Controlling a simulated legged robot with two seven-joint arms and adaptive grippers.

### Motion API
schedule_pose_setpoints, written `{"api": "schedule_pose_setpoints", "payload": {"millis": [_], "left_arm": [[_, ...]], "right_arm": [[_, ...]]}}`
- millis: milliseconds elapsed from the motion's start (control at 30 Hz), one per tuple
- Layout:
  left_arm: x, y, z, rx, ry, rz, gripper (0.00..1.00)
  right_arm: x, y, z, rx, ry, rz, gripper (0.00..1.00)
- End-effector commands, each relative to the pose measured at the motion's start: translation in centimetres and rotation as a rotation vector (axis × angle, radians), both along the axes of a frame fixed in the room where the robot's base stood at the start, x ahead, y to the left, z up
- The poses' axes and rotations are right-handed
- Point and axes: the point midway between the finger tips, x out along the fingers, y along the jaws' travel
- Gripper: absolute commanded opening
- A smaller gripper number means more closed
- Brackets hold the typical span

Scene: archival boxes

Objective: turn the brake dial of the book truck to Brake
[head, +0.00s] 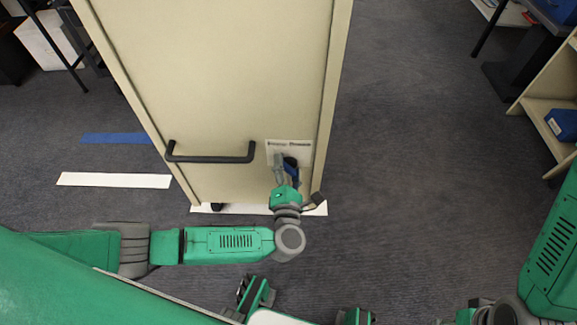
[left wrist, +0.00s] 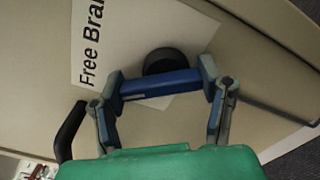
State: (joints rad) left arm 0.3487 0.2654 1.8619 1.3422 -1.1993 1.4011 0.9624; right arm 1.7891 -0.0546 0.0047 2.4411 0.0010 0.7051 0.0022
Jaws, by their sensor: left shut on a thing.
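The cream book truck (head: 215,80) stands upright ahead of me, its end panel facing me. A white label plate (head: 277,147) is at the lower right of that panel. In the left wrist view the label (left wrist: 100,40) reads "Free Bra", the rest cut off or hidden. The brake dial is a blue bar (left wrist: 160,84) on a black round base (left wrist: 166,60), lying across the direction of the lettering. My left gripper (left wrist: 162,80) is shut on the blue bar, one finger at each end. In the head view my left gripper (head: 285,168) covers most of the dial. My right gripper cannot be made out.
A black handle (head: 210,159) sticks out left of the dial. Blue (head: 115,138) and white (head: 115,180) strips lie on the grey carpet to the left. A shelf with a blue box (head: 562,124) stands at the right. The floor right of the truck is clear.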

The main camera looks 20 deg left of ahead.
Motion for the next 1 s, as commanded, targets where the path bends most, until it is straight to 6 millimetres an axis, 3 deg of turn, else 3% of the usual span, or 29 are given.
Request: {"api": "schedule_pose_setpoints", "payload": {"millis": [467,1000], "left_arm": [[0.2,-0.4,0.1,0.131,0.036,-0.01,0.33],[0.2,-0.9,0.1,0.578,0.168,-0.01,0.33]], "right_arm": [[0.0,0.0,0.3,0.0,0.0,0.0,0.4],[0.0,0.0,2.0,0.0,-0.001,0.0,0.4]]}}
